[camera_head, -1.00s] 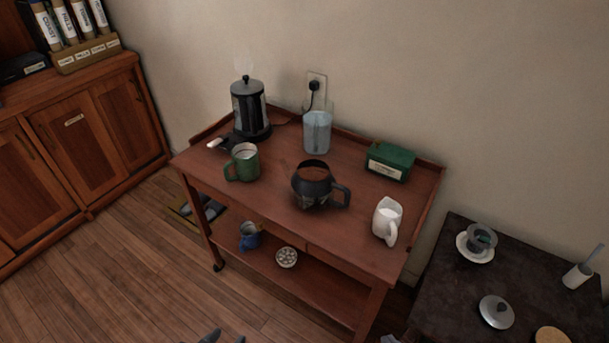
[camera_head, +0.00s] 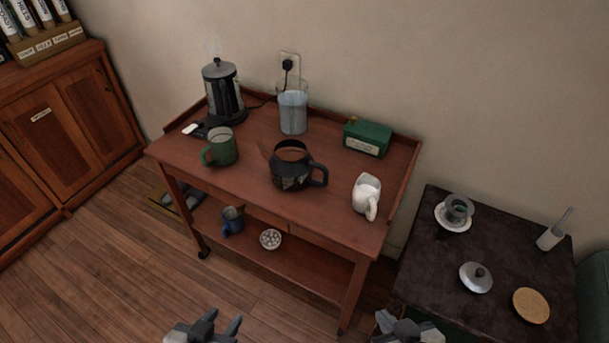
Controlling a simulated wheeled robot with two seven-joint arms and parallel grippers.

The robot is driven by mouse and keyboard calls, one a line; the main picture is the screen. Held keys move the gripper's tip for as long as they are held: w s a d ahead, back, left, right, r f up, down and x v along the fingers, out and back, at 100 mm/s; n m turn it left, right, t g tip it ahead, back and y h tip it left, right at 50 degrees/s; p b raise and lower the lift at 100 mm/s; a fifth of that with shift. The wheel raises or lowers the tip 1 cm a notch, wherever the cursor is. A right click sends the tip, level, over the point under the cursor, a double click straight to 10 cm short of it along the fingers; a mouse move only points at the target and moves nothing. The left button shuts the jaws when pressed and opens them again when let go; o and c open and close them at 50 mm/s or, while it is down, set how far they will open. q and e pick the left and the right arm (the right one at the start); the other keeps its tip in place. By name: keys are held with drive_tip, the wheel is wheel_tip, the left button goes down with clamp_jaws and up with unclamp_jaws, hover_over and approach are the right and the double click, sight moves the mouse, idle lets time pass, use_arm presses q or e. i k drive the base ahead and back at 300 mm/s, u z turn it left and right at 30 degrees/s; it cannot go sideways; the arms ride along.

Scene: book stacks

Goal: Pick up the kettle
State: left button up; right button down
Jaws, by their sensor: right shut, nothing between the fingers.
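A black and steel kettle (camera_head: 223,94) with a lid and knob stands upright at the back left of the wooden cart, with faint steam above it. A dark, open-topped pot (camera_head: 290,168) with a handle on its right stands near the middle of the cart. My left gripper (camera_head: 222,324) and right gripper (camera_head: 408,326) show at the bottom edge, low in front of the cart and well away from the kettle. The right one is shut and empty. Whether the left is open is unclear; I see nothing held in it.
The cart (camera_head: 262,208) also bears a green mug (camera_head: 222,148), a water jug (camera_head: 293,112), a green box (camera_head: 367,138) and a white pitcher (camera_head: 367,195). A blue jug (camera_head: 233,222) and a small bowl (camera_head: 270,239) sit on its lower shelf. A dark table (camera_head: 425,262) stands right.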

sight(225, 100)
drive_tip(key=z, duration=3)
drive_tip(key=k, duration=1.4)
drive_tip(key=u, duration=2.35)
drive_tip(key=k, duration=0.2)
drive_tip(key=u, duration=2.2)
drive_tip(key=i, duration=0.2)
drive_tip(key=z, duration=2.05)
drive_tip(key=i, duration=1)
drive_tip(key=z, duration=1)
